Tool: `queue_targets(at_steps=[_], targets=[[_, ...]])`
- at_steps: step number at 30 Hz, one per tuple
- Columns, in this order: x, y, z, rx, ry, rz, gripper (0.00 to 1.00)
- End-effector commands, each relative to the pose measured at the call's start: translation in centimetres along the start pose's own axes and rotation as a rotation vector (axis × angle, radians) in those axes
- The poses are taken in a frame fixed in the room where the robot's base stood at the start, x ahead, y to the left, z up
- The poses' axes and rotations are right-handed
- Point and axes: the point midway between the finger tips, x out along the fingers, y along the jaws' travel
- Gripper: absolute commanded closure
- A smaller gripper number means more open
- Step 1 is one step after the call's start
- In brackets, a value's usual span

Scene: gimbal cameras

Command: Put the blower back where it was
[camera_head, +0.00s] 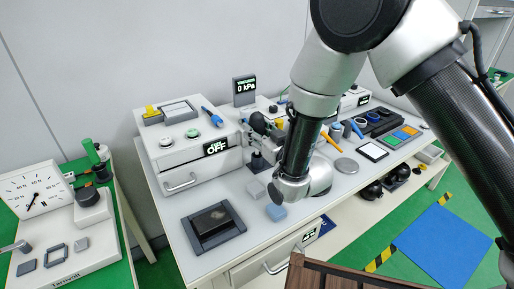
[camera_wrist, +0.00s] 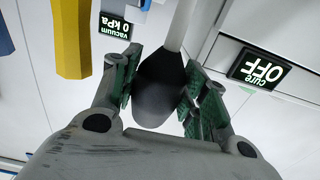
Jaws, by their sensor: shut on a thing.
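The blower (camera_wrist: 158,90) is a dark rubber bulb with a pale grey nozzle, seen in the wrist view. My gripper (camera_wrist: 163,72) is shut on its bulb, with a green-padded finger on each side. In the head view the dark bulb (camera_head: 259,122) shows just right of the box with the OFF display, above the bench top. My gripper (camera_head: 275,130) there is partly hidden by my arm. A small dark stand (camera_head: 257,161) is on the bench below the bulb; whether it belongs to the blower I cannot tell.
The white OFF box (camera_head: 188,150) stands close at left, the vacuum display (camera_head: 244,88) behind. Several tools crowd the bench's right side.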

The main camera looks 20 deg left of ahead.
Motion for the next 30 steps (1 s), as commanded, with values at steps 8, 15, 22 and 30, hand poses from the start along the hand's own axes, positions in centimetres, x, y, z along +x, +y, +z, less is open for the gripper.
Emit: queue_targets(at_steps=[8, 15, 22, 30], targets=[[0.0, 0.1, 3.8, -0.001, -0.001, 0.001, 0.75], [0.0, 0.1, 4.8, 0.0, 0.002, 0.001, 0.75], [0.0, 0.1, 5.0, 0.0, 0.001, 0.001, 0.75], [0.0, 0.1, 5.0, 0.0, 0.001, 0.001, 0.35]])
